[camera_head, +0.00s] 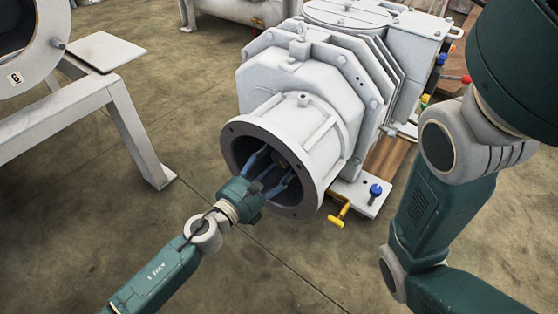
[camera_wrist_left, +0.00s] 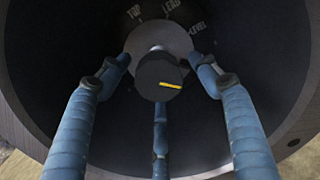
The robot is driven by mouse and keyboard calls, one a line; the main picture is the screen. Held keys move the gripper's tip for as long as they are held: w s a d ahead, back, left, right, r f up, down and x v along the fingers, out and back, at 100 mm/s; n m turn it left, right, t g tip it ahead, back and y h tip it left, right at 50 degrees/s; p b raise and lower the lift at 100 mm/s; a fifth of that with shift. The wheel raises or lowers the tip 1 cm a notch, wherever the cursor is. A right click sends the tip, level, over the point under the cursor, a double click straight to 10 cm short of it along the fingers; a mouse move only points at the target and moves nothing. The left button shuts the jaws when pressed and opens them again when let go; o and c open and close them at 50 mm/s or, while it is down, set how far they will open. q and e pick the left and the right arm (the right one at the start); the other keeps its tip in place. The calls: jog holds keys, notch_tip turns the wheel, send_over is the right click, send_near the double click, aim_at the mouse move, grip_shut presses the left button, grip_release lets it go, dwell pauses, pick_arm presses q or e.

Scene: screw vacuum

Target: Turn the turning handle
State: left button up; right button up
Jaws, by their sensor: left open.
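The turning handle appears to be the dark round knob (camera_wrist_left: 160,76) with a yellow mark, on a light grey disc (camera_wrist_left: 150,38) inside the housing. My left gripper (camera_wrist_left: 160,72) has three blue fingers spread open around the knob, one at each side and one below. I cannot tell whether any fingertip touches it. In the head view my left gripper (camera_head: 276,168) reaches into the round flange opening (camera_head: 241,143) of the white vacuum machine (camera_head: 300,90). The knob is hard to make out there. My right arm is at the right; its gripper is out of view.
Lettering (camera_wrist_left: 165,10) shows on the dark inner wall behind the knob. The flange's rim closely surrounds my left gripper. A yellow T-shaped handle (camera_head: 340,213) and a blue knob (camera_head: 375,191) are below the machine at right. A grey metal frame (camera_head: 110,90) stands left.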

pick_arm(q)
jog(key=shift+c, duration=0.5)
jog(key=c, duration=1.1)
jog(key=shift+o, duration=0.2)
